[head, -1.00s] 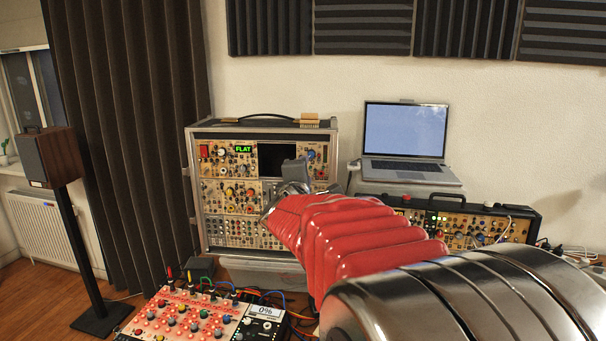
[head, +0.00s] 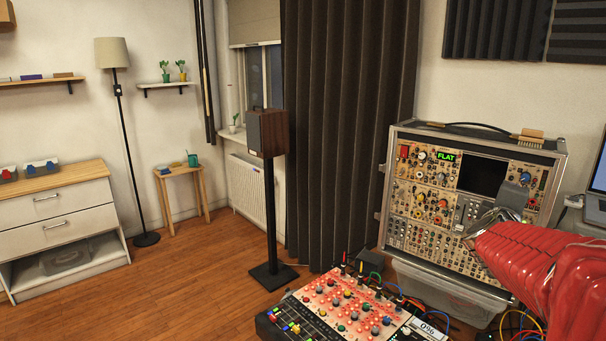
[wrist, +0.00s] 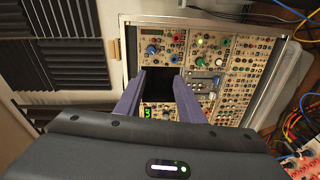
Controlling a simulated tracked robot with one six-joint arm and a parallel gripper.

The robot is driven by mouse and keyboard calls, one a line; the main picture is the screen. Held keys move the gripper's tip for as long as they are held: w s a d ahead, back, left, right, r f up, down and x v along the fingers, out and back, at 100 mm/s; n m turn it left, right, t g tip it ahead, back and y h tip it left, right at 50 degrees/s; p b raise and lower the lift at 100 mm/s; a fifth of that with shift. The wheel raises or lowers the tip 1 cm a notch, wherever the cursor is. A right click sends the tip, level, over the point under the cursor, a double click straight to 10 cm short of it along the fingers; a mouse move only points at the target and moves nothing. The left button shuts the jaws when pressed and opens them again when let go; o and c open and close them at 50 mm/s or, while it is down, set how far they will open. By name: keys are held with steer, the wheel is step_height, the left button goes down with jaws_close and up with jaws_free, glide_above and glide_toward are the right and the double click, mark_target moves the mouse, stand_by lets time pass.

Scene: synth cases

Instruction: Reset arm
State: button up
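My arm (head: 545,265), in a red ribbed sleeve, reaches in from the right edge of the head view. My gripper (head: 497,205) shows at its end in front of the modular synth case (head: 400,215); whether it touches the case cannot be told there. In the wrist view my gripper (wrist: 159,78) has two purple-grey fingers spread apart with nothing between them. The case's panel of knobs and dark screen (wrist: 157,82) lies beyond the fingertips.
A red-panelled synth (head: 345,310) with patch cables stands low in front. A speaker on a stand (head: 268,135), a stool (head: 180,172), a floor lamp (head: 112,55) and a white drawer unit (head: 60,215) stand to the left. Wooden floor (head: 190,275) is clear between them. A laptop edge (head: 598,165) shows at right.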

steer(key=s+a+f+m+g+y, duration=0.1)
steer(key=s+a+f+m+y, duration=0.15)
steer(key=a+f+y, duration=0.4)
steer(key=s+a+f+m+g+y, duration=0.1)
steer(key=a+f+m+y, duration=0.25)
steer(key=a+f, duration=0.6)
steer(key=s+a+f+m+g, duration=0.1)
steer(key=s+a+g, duration=0.1)
steer(key=s+a, duration=0.6)
steer(key=s+a+f+m+g+y, duration=0.1)
steer(key=s+a+g, duration=0.1)
steer(key=s+a, duration=0.7)
steer(key=s, duration=0.5)
steer(key=shift+s+a+f+g+y, duration=0.2)
steer(key=shift+s+f+g+y, duration=0.1)
steer(key=shift+s+f+g, duration=0.1)
steer(key=shift+c, duration=0.4)
